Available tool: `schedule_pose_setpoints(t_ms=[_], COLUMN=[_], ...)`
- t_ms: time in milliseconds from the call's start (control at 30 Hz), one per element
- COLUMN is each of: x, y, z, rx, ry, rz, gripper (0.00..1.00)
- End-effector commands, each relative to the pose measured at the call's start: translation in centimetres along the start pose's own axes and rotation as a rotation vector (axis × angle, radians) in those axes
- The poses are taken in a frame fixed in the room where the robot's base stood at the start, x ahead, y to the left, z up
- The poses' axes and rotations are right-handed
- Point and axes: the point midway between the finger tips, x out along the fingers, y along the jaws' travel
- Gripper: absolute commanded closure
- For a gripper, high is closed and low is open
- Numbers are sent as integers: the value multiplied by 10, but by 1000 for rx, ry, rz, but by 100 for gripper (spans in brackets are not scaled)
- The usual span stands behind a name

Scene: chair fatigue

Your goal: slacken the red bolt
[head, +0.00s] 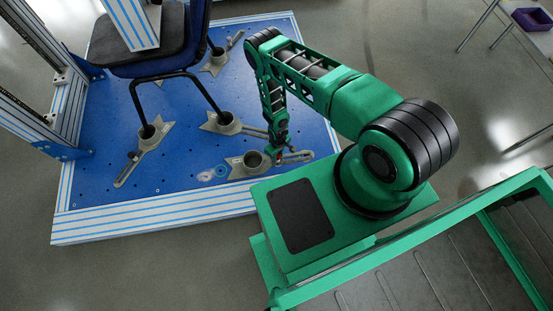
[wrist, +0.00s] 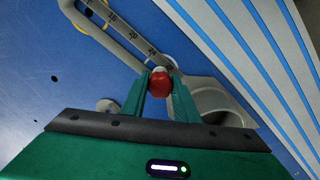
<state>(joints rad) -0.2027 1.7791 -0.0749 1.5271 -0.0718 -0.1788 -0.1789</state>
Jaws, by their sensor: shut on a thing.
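The red bolt (wrist: 160,82) sits between the two green fingers of my gripper (wrist: 159,92) in the wrist view, and the fingers are shut on it. It stands at a grey slotted clamp (wrist: 125,38) with a scale along its slot, close to the clamp's round cup (wrist: 215,98). In the head view my gripper (head: 278,155) reaches down to this clamp, whose open cup (head: 253,160) is empty. The bolt is barely visible there.
Other grey clamps (head: 147,150) hold the legs of a dark blue chair (head: 150,62) on the blue perforated platform (head: 100,190). A small purple bin (head: 532,19) is at the far right. Grey floor surrounds the platform.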

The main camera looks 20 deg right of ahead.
Motion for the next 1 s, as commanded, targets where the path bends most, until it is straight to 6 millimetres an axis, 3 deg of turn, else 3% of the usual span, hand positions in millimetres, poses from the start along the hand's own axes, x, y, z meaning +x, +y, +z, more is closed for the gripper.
schedule_pose_setpoints(t_ms=[200, 600, 1000], x=[0, 0, 0], y=[0, 1, 0], z=[0, 0, 0], rx=[-244, -312, -644], ry=[0, 0, 1], rz=[2, 2, 2], gripper=[96, 96, 96])
